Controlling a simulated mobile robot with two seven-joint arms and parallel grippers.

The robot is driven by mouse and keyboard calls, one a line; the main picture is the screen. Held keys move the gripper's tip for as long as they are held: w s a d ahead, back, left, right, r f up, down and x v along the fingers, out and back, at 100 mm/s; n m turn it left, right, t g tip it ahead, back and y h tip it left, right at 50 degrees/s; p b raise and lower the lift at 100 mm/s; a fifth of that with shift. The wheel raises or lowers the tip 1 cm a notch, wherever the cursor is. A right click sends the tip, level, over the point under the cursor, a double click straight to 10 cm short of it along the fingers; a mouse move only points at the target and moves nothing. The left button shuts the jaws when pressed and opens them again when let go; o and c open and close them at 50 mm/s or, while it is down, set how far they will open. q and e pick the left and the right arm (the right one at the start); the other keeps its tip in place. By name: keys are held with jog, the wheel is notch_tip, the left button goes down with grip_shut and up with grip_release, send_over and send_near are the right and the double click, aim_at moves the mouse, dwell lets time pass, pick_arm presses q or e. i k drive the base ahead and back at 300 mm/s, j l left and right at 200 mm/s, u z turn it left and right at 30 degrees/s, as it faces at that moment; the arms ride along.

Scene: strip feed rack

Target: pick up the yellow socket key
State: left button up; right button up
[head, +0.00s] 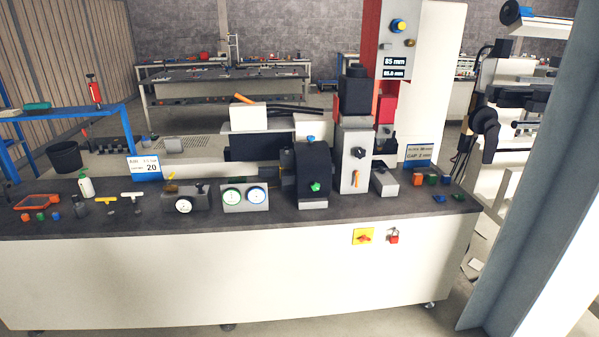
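The yellow socket key (106,201) appears as a small yellow T-shaped tool on the dark bench top (250,222), left of centre. It lies between a small dark block (81,206) and a similar T-shaped tool with a white bar (132,196). The far end of its shaft is too small to make out clearly. Nothing visibly covers it. Neither of my grippers can be made out in the head view.
An orange frame-like tool (37,201), a white bottle (87,187) and several small coloured blocks stand at the left. Two dial units, one with a single dial (184,206) and one with two (245,198), stand right of the key. A grey post (535,200) rises at the right.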

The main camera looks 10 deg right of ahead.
aim_at(111, 215)
jog(key=i+l, duration=0.15)
jog(key=i, duration=0.35)
jog(key=i+l, duration=0.15)
jog(key=i, duration=0.35)
jog(key=i+l, duration=0.1)
jog(key=i, duration=0.4)
